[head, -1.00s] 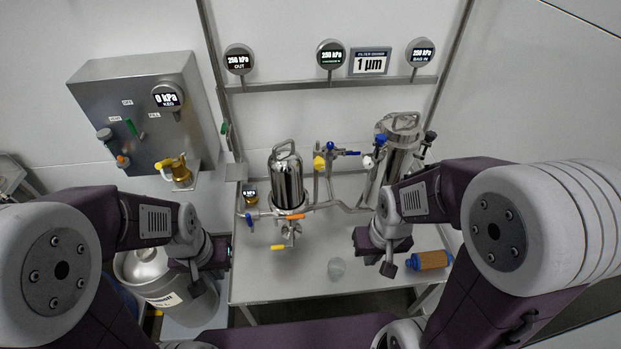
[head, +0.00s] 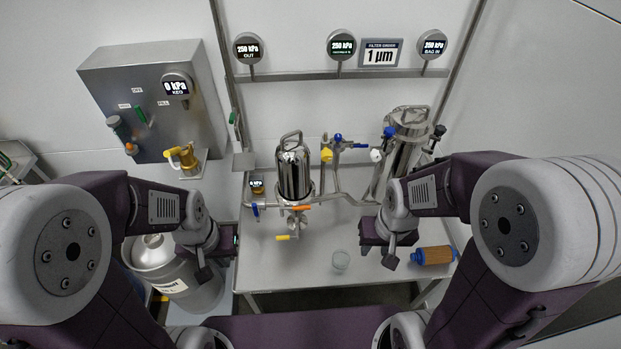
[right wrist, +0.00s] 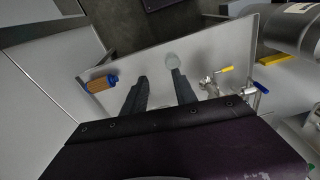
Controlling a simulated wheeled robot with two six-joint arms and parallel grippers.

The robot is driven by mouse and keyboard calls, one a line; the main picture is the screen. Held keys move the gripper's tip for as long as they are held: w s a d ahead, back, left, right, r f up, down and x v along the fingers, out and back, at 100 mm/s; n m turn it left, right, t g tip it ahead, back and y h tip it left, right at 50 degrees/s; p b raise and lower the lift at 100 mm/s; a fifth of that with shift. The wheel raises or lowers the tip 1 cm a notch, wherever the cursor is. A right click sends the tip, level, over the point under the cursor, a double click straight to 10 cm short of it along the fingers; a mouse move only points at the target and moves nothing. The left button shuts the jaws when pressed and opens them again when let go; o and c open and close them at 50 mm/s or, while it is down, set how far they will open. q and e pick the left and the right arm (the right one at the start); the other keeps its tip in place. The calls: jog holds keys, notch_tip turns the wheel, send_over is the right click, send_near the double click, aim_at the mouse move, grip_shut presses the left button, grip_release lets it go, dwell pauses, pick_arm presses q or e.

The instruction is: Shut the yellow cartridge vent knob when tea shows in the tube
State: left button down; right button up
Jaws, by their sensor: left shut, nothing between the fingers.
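The steel cartridge housing (head: 293,175) stands upright at the table's middle back. A yellow knob (head: 327,155) sits on the pipework just right of its top. A yellow-handled lever (head: 287,238) and an orange-handled lever (head: 300,207) are below the housing. I cannot tell for sure which yellow part is the vent knob, and no tea shows in any tube. My left gripper (head: 203,273) is shut and empty above the keg, left of the table. My right gripper (head: 390,262) is over the table's right front; the right wrist view shows its fingers (right wrist: 159,77) apart with nothing between them.
A clear cup (head: 340,260) stands on the table (head: 270,270), left of my right gripper. An orange-brown cartridge with blue ends (head: 433,256) lies to its right. The bag housing (head: 403,150) stands at the back right. A keg (head: 165,265) is at the left, below a control panel (head: 150,100).

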jog(key=shift+o, duration=1.1)
jog(key=w+a+r+m+t, duration=0.1)
jog(key=w+r+m+t, duration=0.2)
jog(key=w+m, duration=0.3)
jog(key=w, duration=0.2)
jog(key=shift+w+r+t+y, duration=0.3)
jog(key=shift+w+t, duration=0.1)
jog(key=w+r+m+t+h+b, duration=0.1)
jog(key=w+r+m+t+b, duration=0.15)
jog(key=w+m+b, duration=0.3)
jog(key=w+r+m+t+b, duration=0.2)
jog(key=w+m+t+b, duration=0.2)
jog(key=w, duration=0.2)
jog(key=m+t+b, duration=0.6)
jog(key=m+b, duration=0.3)
jog(key=b, duration=2.1)
send_near(327, 159)
jog(key=w, duration=0.2)
jog(key=w+b, duration=0.2)
jog(key=w, duration=0.7)
jog(key=shift+d+f, duration=0.1)
jog(key=shift+f, duration=0.05)
grip_shut()
